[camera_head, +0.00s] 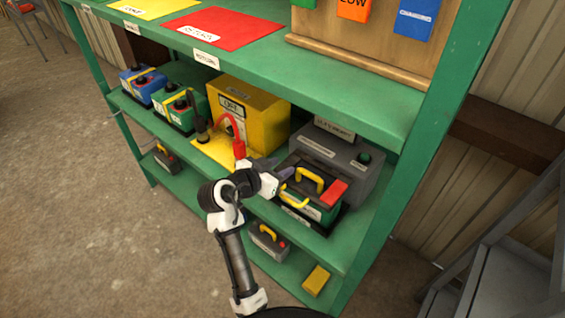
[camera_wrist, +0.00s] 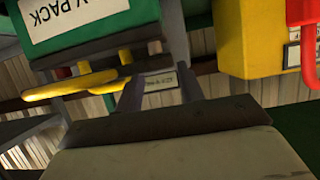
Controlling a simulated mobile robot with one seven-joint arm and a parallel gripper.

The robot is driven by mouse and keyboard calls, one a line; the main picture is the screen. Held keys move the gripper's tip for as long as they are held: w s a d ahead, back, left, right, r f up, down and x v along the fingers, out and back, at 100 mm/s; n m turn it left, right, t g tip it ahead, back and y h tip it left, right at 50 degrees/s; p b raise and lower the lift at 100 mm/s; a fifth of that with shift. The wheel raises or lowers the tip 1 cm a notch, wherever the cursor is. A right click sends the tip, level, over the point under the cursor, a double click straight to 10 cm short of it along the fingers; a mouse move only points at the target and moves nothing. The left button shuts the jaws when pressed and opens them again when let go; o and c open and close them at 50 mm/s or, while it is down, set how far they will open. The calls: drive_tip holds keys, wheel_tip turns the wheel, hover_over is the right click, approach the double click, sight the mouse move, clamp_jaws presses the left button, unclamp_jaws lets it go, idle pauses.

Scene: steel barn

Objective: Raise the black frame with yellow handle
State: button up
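A green battery pack (camera_head: 322,208) with a red block on top stands at the right of the middle shelf. A black frame (camera_head: 297,163) with a yellow handle (camera_head: 310,178) sits around its top; a second yellow bar (camera_head: 294,198) shows at its near left side. In the wrist view, the pack's labelled green face (camera_wrist: 75,22) and a yellow bar (camera_wrist: 65,86) are at upper left. My gripper (camera_head: 288,172) is just left of the pack, at handle height. In the wrist view, my gripper's fingers (camera_wrist: 160,92) are apart, with nothing held between them. Contact with the frame cannot be told.
A grey charger box (camera_head: 345,160) stands behind the pack. A yellow box (camera_head: 248,112) with a red cable (camera_head: 238,145) is to the left. Further left are green (camera_head: 180,108) and blue (camera_head: 142,85) packs. The green upper shelf (camera_head: 270,62) overhangs them.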

drive_tip(key=shift+x, duration=1)
